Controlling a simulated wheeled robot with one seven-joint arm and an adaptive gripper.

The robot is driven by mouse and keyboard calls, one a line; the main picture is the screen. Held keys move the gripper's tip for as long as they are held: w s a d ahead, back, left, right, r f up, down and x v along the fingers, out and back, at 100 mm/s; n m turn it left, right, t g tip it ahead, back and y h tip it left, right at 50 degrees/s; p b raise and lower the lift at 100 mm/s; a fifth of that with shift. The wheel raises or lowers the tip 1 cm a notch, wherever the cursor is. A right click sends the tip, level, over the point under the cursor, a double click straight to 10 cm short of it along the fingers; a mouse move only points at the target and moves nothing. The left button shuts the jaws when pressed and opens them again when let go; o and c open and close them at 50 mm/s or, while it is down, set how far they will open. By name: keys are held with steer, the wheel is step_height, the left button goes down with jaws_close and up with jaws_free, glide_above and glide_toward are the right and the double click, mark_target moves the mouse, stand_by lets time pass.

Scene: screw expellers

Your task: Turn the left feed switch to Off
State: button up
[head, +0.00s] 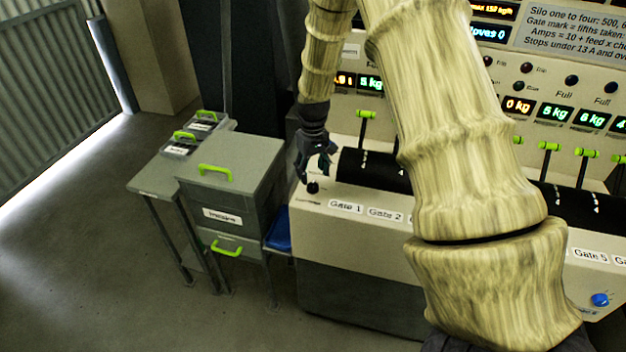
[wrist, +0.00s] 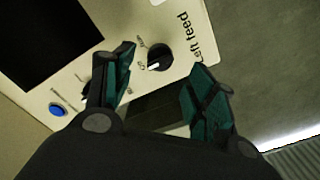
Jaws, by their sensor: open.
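The left feed switch is a black round knob (wrist: 160,57) with a white pointer mark, next to the printed words "Left feed" on the cream panel. Two small labels stand beside it; the pointer seems turned toward the lower one, but the text is too small to read surely. In the head view the knob (head: 313,187) sits on the left end of the machine's front ledge. My gripper (head: 314,171) is just above it, pointing down. In the wrist view my gripper (wrist: 163,62) is open, its fingers on either side of the knob, with no clear contact.
Another dark knob (wrist: 86,88) is partly behind a finger, near a blue button (wrist: 57,109). Green-tipped gate levers (head: 365,114) stand behind the ledge. A grey drawer cabinet (head: 228,180) and blue bin (head: 279,233) are left of the machine. My arm hides the middle of the ledge.

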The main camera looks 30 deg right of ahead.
mark_target(313, 183)
step_height(313, 183, up, 6)
steer(key=shift+r, duration=0.25)
steer(key=shift+f, duration=0.1)
stand_by(0.5)
